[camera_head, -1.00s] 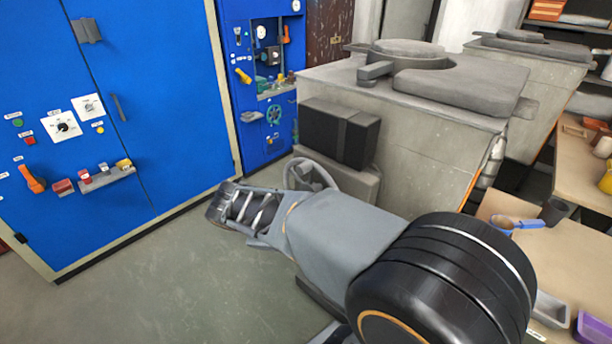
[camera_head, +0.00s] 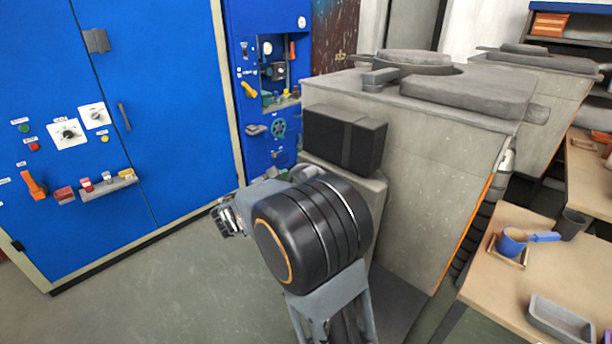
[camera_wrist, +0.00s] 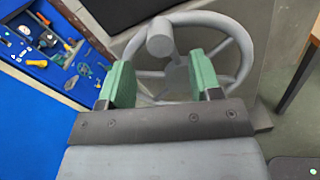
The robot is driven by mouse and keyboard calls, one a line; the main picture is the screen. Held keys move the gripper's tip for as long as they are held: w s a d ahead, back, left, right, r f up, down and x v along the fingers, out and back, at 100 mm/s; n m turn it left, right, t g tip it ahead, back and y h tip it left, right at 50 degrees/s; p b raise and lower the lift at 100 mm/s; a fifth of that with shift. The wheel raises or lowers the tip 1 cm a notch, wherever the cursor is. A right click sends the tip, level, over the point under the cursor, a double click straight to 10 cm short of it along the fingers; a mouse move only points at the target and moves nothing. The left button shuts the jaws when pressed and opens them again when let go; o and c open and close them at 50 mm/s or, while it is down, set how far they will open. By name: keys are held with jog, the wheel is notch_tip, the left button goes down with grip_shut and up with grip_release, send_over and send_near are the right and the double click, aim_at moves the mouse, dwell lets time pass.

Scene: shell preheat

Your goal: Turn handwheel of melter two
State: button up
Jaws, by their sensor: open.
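A grey spoked handwheel (camera_wrist: 236,62) with a round knob handle (camera_wrist: 160,37) fills the upper middle of the wrist view. My gripper (camera_wrist: 161,82) is open, its two green-padded fingers in front of the wheel, one on each side of its lower left part. Nothing is clearly clamped between them; whether a finger touches the rim or a spoke I cannot tell. In the head view the wheel is mostly hidden behind my arm. It belongs to the nearer grey melter (camera_head: 440,150), which has a dark box (camera_head: 342,139) on its front. No number shows on it.
A blue cabinet (camera_head: 155,70) with switches stands at the left, and a blue valve panel (camera_head: 248,150) behind. A second grey melter (camera_head: 545,95) stands at the back right. A bench (camera_head: 500,280) with a blue ladle and tray is at the right. Floor before the cabinet is clear.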

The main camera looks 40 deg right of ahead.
aim_at(303, 177)
jog(key=shift+w+d, duration=0.2)
jog(key=shift+d, duration=0.8)
jog(key=shift+w+d, duration=0.15)
jog(key=shift+d, duration=0.9)
jog(key=shift+w+d, duration=0.2)
jog(key=shift+d, duration=0.8)
grip_shut()
